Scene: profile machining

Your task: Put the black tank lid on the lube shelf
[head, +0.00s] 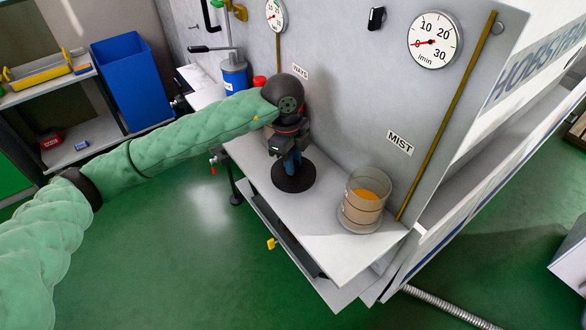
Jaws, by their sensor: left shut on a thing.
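The black tank lid (294,181) is a round flat black disc over the pale lube shelf (325,218), left of the open clear tank. My left gripper (291,166) points down and is shut on the lid's middle from above. The lid looks about level; I cannot tell whether it touches the shelf or hangs just above it. The gripper hides the grasped part of the lid. The clear tank (351,215), with amber liquid inside, stands on the shelf below the MIST label (400,143). My right gripper is not in view.
The grey panel (345,75) with gauges rises behind the shelf. A blue canister (235,81) and a red cap (260,82) are farther left. The shelf is bare between lid and tank and along its front.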

